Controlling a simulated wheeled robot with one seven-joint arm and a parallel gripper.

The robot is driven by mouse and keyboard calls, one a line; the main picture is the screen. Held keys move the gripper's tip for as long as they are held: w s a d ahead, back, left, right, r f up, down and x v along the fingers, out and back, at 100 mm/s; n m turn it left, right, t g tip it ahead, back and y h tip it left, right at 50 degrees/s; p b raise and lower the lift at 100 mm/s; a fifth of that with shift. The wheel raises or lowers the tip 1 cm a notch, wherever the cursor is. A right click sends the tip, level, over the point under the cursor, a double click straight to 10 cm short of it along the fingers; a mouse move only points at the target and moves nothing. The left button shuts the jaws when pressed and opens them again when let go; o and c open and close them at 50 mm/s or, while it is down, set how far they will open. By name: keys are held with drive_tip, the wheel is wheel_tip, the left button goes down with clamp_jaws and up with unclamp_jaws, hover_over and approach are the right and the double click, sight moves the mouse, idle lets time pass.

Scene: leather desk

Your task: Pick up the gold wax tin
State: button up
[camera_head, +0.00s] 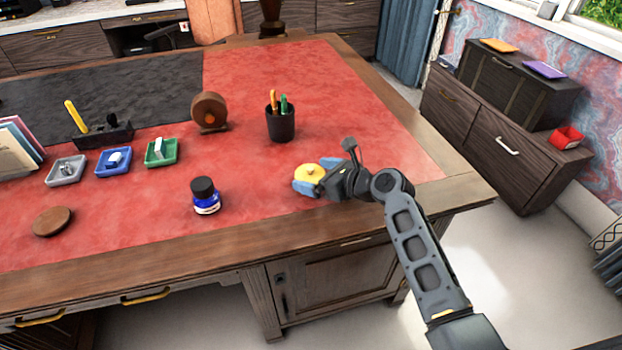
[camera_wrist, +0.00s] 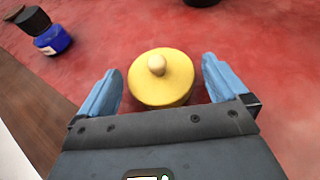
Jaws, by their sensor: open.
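The gold wax tin (camera_head: 309,172) is a round yellow tin with a small knob on its lid. It sits on the red leather near the front right of the desk. In the wrist view the tin (camera_wrist: 161,80) lies between the two blue fingers of my gripper (camera_wrist: 161,88). A gap shows on each side, so the fingers look apart from it. My gripper (camera_head: 308,180) reaches in from the right, low over the desk, and is open. Part of the tin's near side is hidden by the gripper body in the wrist view.
A blue ink bottle with a black cap (camera_head: 206,196) stands left of the tin. A black pen cup (camera_head: 280,123) stands behind it, with a brown tape-like roll (camera_head: 210,111) farther left. Small trays (camera_head: 114,161) and a brown disc (camera_head: 53,221) lie left. Red leather around the tin is clear.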

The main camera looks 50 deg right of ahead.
drive_tip(key=shift+x, duration=1.3)
drive_tip(key=shift+c, duration=0.4)
drive_tip(key=c, duration=0.9)
